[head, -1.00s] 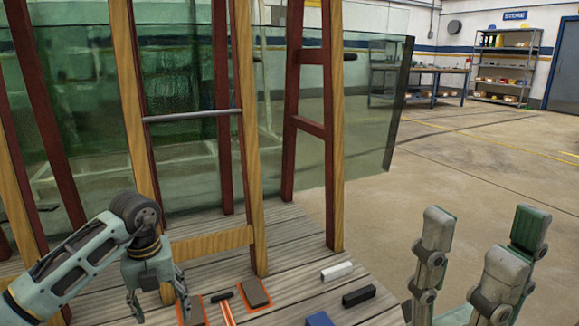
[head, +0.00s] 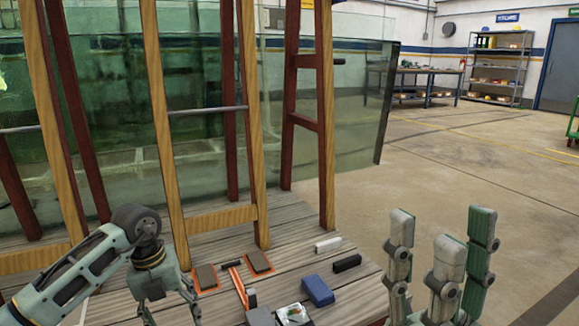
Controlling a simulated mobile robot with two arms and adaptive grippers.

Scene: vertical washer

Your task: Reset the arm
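My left gripper (head: 168,306) hangs at the lower left with its fingers pointing down and apart. It is empty, left of the sanding-block-like pads on the wooden platform. My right gripper (head: 441,240) stands at the lower right with its fingers pointing up and spread apart. Nothing is between them. It is over the floor, right of the platform, and its base is cut off by the frame's lower edge.
A wooden platform (head: 290,225) bears wooden frames (head: 160,120) before a green glass tank (head: 200,100). On it lie a blue block (head: 318,291), a black block (head: 347,263), a white block (head: 328,245) and orange-edged pads (head: 258,263). Floor at right is clear.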

